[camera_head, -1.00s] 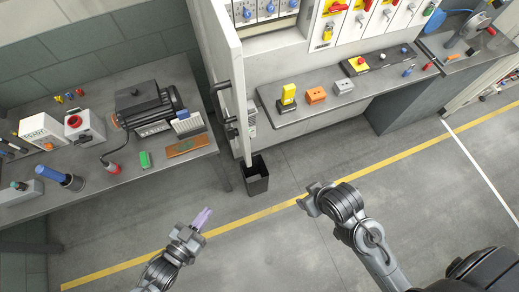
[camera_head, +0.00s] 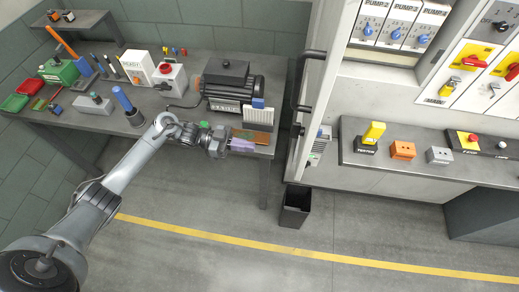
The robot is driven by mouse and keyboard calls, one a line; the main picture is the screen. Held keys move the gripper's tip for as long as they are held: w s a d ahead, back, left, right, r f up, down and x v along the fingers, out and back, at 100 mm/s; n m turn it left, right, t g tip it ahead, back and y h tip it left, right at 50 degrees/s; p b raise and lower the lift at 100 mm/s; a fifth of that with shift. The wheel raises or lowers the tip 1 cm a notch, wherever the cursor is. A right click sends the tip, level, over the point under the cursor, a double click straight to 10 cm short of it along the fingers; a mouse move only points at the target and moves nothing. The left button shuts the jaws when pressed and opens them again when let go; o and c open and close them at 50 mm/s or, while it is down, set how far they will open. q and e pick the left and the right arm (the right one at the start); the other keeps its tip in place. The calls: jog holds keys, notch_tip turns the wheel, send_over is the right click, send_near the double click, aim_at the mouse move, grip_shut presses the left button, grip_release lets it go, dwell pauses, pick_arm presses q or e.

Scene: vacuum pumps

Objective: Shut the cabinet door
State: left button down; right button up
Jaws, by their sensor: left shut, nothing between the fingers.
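The cabinet door (camera_head: 325,85) stands open, swung out toward me, seen nearly edge-on right of the picture's middle. It has dark handles (camera_head: 312,54) on its left face. The cabinet (camera_head: 400,80) is to its right, with blue-knobbed pump switches and red and yellow rotary switches showing inside. My left gripper (camera_head: 243,146) is shut and empty, with its light purple fingertips pointing right toward the door. It is over the front edge of the left workbench, left of the door and apart from it. My right gripper is out of view.
The left workbench (camera_head: 120,125) carries a dark pump motor (camera_head: 232,88), a white box (camera_head: 137,68) and several tools. A black bin (camera_head: 295,205) stands on the floor below the door. A shelf (camera_head: 365,158) with small switch boxes juts out under the cabinet. The front floor is clear.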

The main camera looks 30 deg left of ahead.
pick_arm(q)
jog(key=p+x, duration=0.3)
jog(key=x, duration=1)
jog(key=shift+p, duration=0.35)
